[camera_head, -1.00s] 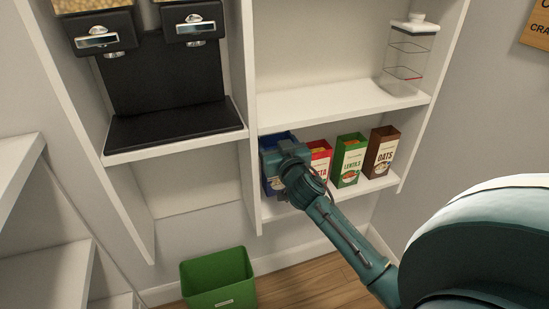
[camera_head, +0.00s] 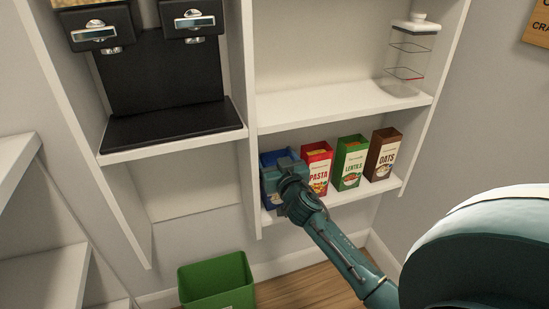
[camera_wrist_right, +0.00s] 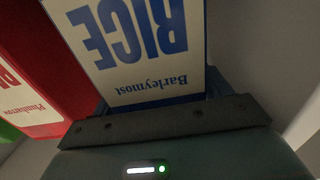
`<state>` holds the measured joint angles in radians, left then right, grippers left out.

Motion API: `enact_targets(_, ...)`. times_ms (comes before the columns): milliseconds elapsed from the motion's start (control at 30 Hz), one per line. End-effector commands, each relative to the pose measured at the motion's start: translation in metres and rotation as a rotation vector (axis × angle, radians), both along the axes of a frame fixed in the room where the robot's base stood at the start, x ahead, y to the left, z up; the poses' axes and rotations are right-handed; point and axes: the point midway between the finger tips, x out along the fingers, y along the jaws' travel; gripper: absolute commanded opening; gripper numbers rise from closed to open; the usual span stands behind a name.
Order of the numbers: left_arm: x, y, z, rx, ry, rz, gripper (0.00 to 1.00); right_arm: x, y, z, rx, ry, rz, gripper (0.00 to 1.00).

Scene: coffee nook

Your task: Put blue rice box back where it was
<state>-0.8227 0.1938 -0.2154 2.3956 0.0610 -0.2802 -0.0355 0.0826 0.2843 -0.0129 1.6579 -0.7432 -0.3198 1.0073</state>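The blue rice box (camera_head: 268,158) is at the left end of the lower shelf, beside the red pasta box. My right gripper (camera_head: 284,180) is at its front and covers much of it. In the right wrist view the white label of the rice box (camera_wrist_right: 135,50) appears upside down, right in front of the gripper (camera_wrist_right: 160,108). The gripper appears shut on the box, though its fingertips are mostly hidden. Whether the box's base rests on the shelf is hard to see. My left gripper is not in view.
The red pasta box (camera_head: 317,168), green lentils box (camera_head: 351,163) and brown oats box (camera_head: 383,154) stand in a row on the lower shelf (camera_head: 345,196). A clear canister (camera_head: 408,62) stands on the shelf above. A green bin (camera_head: 217,282) is on the floor.

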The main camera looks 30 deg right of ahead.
Motion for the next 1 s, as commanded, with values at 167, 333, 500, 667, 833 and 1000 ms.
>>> enact_targets(167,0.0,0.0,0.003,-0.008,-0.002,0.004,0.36,-0.002,0.001,0.002,0.0,0.001,0.001,0.77)
enact_targets(333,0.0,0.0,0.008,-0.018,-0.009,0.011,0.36,-0.027,0.007,0.001,0.004,0.002,0.001,0.77)
enact_targets(500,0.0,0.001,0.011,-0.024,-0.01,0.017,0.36,-0.064,0.015,0.001,0.003,0.003,-0.001,0.77)
enact_targets(667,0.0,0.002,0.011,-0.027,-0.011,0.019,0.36,-0.094,0.023,0.001,0.003,0.002,-0.001,0.77)
enact_targets(833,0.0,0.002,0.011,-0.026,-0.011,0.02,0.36,-0.112,0.027,0.002,0.001,0.001,0.0,0.77)
enact_targets(1000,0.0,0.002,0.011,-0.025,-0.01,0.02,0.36,-0.143,0.062,-0.014,-0.005,0.068,0.089,0.77)
